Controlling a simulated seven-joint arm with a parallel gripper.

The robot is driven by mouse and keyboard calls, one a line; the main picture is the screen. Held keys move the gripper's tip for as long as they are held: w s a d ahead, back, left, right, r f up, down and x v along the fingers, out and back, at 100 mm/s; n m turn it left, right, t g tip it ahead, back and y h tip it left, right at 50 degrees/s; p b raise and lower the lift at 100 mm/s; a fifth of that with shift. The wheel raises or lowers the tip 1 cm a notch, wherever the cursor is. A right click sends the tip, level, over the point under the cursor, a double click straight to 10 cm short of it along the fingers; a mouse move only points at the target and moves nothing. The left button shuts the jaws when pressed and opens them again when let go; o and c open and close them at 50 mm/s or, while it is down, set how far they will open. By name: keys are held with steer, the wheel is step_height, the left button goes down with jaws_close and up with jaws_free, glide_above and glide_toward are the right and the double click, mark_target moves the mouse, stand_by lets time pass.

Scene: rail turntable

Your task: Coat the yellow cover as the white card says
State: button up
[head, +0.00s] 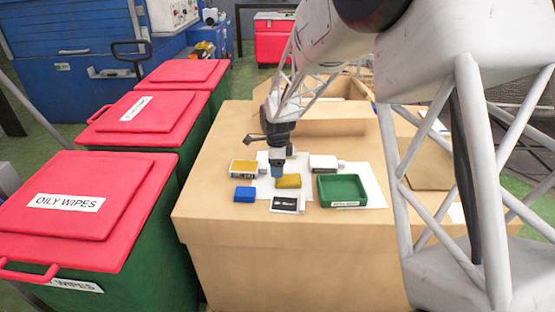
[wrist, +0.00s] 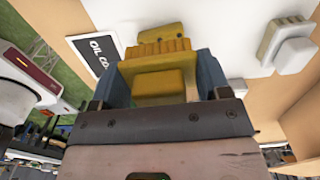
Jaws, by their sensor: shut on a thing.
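The yellow cover (head: 288,181) lies on a white sheet on the table. It also seems to be the smooth yellow piece at the top of the wrist view (wrist: 160,33). A small card with a black panel (head: 287,203) lies in front of it; in the wrist view the card (wrist: 96,48) reads "OIL CO", the rest hidden. My gripper (head: 277,176) points down just behind and left of the cover. In the wrist view, its blue fingers are shut on a yellow ribbed block (wrist: 155,85). The head view hides this block, and contact with the cover cannot be told.
A blue block (head: 244,194) and a yellow-topped white container (head: 243,168) are left of the gripper. A white bottle-like thing (head: 324,162) and a labelled green tray (head: 343,205) are right. Red-lidded bins (head: 67,228) stand left of the table; a cardboard box (head: 325,127) stands behind.

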mark_target(299, 178)
step_height(299, 178, down, 3)
steer(key=shift+r, duration=0.15)
steer(key=shift+w+d, duration=0.1)
steer(key=shift+d, duration=0.2)
steer(key=shift+w+d+f, duration=0.15)
steer(key=shift+d, duration=1.6)
steer(key=shift+w+d+f, duration=0.1)
steer(key=shift+d+f, duration=0.05)
steer(key=shift+d, duration=1.55)
steer(key=shift+c, duration=0.3)
steer(key=shift+s+a, duration=0.2)
steer(key=shift+a, duration=1.65)
steer(key=shift+s+a, duration=0.15)
steer(key=shift+a, duration=1.65)
steer(key=shift+a+r, duration=0.15)
steer(key=shift+r, duration=3.95)
steer(key=shift+f, duration=0.15)
